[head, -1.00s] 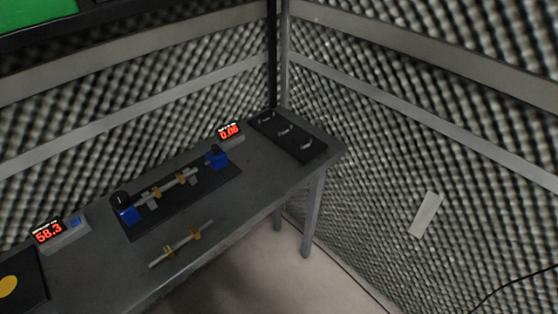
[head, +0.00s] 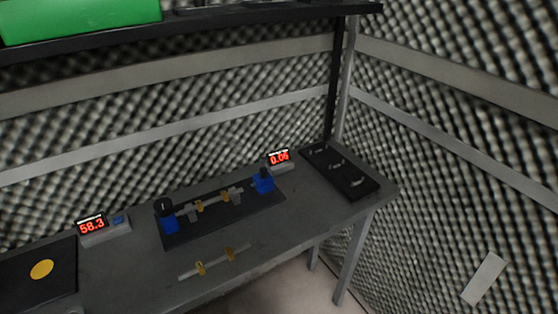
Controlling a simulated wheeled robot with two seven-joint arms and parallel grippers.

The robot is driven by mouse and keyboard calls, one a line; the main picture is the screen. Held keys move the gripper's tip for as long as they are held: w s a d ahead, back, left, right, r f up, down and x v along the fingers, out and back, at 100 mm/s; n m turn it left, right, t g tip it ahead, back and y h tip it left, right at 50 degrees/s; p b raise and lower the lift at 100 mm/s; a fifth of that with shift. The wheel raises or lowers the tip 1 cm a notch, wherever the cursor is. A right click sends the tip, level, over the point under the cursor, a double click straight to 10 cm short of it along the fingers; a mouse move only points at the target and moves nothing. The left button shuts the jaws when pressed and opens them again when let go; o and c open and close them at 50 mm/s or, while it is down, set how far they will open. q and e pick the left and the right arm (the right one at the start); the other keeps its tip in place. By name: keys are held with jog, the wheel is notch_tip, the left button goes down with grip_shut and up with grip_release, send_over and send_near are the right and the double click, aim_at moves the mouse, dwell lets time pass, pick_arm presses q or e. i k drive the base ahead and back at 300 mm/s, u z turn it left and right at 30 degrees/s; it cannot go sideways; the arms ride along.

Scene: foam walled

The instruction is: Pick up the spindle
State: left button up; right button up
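A spindle (head: 215,262), a thin grey rod with two brass-coloured collars, lies on the grey table (head: 330,212) near its front edge. A second, similar rod with brass collars (head: 211,204) sits in a black-based fixture (head: 222,223) with a blue block at each end, just behind the loose one. Neither of my grippers shows in the head view.
Two red-digit displays (head: 92,226) and (head: 279,157) stand along the table's back. A black tray with small metal parts (head: 352,184) lies at the right end. A black pad with a yellow disc (head: 41,269) is at left. A shelf (head: 250,17) with a green box (head: 80,18) hangs above.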

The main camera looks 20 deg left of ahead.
aim_at(199, 205)
jog(key=u, duration=1.3)
